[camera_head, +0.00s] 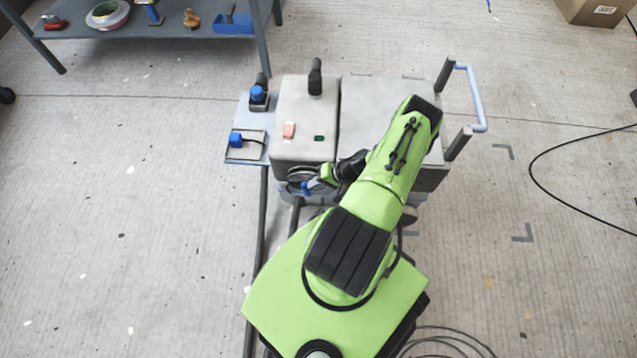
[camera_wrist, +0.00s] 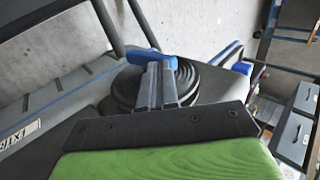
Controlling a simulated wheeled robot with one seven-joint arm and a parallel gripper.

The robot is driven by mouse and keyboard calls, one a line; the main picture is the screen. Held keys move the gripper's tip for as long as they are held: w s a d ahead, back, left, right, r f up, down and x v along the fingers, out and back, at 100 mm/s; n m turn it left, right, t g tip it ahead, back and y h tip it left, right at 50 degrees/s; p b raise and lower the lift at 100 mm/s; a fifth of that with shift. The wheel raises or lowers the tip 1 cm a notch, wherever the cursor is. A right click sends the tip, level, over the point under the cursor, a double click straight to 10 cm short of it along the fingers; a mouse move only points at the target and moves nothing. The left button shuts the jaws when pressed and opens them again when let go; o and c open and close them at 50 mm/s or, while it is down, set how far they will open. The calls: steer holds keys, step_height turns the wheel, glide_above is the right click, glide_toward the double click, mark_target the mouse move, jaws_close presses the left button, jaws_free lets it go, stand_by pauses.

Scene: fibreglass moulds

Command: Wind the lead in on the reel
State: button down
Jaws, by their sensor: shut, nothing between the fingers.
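The reel (camera_wrist: 125,88) is a dark ribbed disc on the side of a grey machine (camera_head: 303,140), seen close up in the wrist view. A blue handle (camera_wrist: 143,56) shows at the reel. In the head view the reel (camera_head: 299,174) is partly hidden by my arm, with a bit of blue beside it. My gripper (camera_wrist: 161,68) is shut and empty, its grey fingers in front of the reel. The fingertips appear at or very near the blue handle; I cannot tell if they touch.
A push handle (camera_head: 470,95) sticks out at the machine's right. A workbench (camera_head: 170,30) with tools stands at the back left, a cardboard box (camera_head: 595,10) at the back right. A black cable (camera_head: 560,190) loops over the floor at right. The left floor is clear.

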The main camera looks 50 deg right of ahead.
steer(key=shift+r, duration=0.1)
steer(key=shift+w+a+r+g+h+p, duration=0.1)
steer(key=shift+w+g+h+p, duration=0.1)
steer(key=shift+g+h+p, duration=0.35)
steer(key=shift+a+g+p, duration=0.1)
steer(key=shift+g+p, duration=0.2)
steer(key=shift+g, duration=0.05)
